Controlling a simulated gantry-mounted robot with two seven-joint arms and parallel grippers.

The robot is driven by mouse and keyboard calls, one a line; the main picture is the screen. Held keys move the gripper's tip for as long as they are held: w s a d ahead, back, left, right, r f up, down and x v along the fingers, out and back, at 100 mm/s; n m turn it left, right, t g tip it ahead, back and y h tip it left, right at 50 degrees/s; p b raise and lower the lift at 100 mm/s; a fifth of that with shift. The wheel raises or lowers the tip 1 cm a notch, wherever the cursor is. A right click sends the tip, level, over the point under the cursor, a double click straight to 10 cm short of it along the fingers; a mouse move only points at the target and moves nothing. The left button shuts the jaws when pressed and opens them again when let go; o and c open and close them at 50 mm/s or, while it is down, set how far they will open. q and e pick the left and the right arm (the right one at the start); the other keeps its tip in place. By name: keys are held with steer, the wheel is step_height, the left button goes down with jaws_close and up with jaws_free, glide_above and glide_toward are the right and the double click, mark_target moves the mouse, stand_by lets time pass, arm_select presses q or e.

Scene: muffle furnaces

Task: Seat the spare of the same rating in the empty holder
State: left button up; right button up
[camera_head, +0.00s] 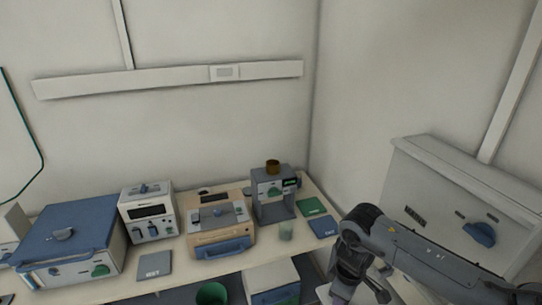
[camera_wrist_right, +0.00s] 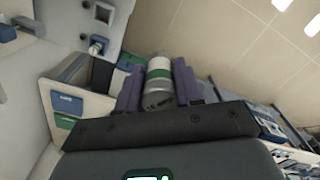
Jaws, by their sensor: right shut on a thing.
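My right gripper (camera_wrist_right: 158,68) has its two purple fingers shut on a short upright-looking cylinder, a fuse (camera_wrist_right: 159,84), seen in the right wrist view. The fuse is white with a green band and a grey metal end. Any rating print on it is too small to read. In the head view my right arm comes in from the right, and its gripper end (camera_head: 345,290) hangs low beside the table's right end. The held fuse cannot be made out there. I cannot make out the empty holder in either view. My left gripper is not in view.
The table (camera_head: 180,260) carries a blue furnace (camera_head: 70,235), a white unit (camera_head: 148,210), a beige unit (camera_head: 218,223) and a grey stand (camera_head: 272,198). Green (camera_head: 313,206) and blue (camera_head: 324,227) cards lie at its right end. A large cabinet (camera_head: 440,190) stands right.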

steer(key=s+d+f+m, duration=0.2)
steer(key=s+f+m, duration=0.15)
steer(key=m, duration=0.75)
steer(key=s+r+p, duration=0.4)
steer(key=r+p, duration=0.3)
steer(key=p, duration=0.2)
steer(key=s+r+n+p, duration=0.1)
steer(key=s+r+p, duration=0.4)
steer(key=r+p, duration=0.3)
steer(key=shift+r+p, duration=0.3)
steer(key=shift+p, duration=0.45)
